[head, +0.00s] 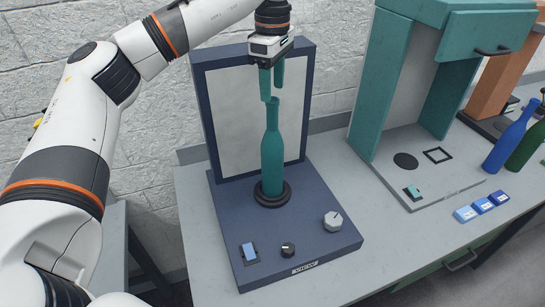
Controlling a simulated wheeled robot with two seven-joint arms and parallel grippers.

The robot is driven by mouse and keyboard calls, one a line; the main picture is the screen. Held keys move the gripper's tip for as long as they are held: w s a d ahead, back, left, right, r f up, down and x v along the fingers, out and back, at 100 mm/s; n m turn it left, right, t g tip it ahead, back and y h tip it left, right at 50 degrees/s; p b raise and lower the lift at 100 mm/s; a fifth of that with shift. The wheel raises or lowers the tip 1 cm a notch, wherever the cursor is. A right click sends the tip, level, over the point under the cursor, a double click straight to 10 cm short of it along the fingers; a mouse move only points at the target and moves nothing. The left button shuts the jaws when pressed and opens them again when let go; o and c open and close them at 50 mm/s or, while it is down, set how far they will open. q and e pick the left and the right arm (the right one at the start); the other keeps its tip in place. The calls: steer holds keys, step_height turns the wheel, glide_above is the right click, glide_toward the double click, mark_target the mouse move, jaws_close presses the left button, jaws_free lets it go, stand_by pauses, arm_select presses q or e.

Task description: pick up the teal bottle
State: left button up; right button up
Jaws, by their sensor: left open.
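The teal bottle (272,155) stands upright on a round black spindle base (272,195) on the dark blue machine (230,225). My left gripper (272,84) is directly above the bottle, pointing down, with its teal fingers at the level of the bottle's mouth. The fingers are open, and one overlaps the top of the neck in this view. I cannot tell whether they touch the glass. My right gripper is not in view.
The blue machine has a back panel (225,120) close behind the bottle, and a switch (249,252) and knobs (333,221) in front. To the right are a teal cabinet (365,100), a blue bottle (510,140), a green bottle (527,146) and small blue blocks (483,206).

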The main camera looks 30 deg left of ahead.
mark_target(273, 99)
arm_select(q)
steer(key=shift+f, duration=0.6)
steer(key=shift+a+f, duration=0.1)
steer(key=shift+f, duration=0.3)
steer(key=shift+w+f+p, duration=0.15)
steer(key=shift+f+p, duration=0.1)
steer(key=shift+p, duration=0.05)
step_height(273, 99, down, 4)
steer(key=shift+f+p, duration=0.15)
steer(key=shift+p, duration=1.1)
steer(key=shift+f, duration=0.4)
steer(key=shift+w, duration=0.1)
steer(key=shift+c, duration=0.5)
steer(key=shift+r, duration=0.1)
jaws_close()
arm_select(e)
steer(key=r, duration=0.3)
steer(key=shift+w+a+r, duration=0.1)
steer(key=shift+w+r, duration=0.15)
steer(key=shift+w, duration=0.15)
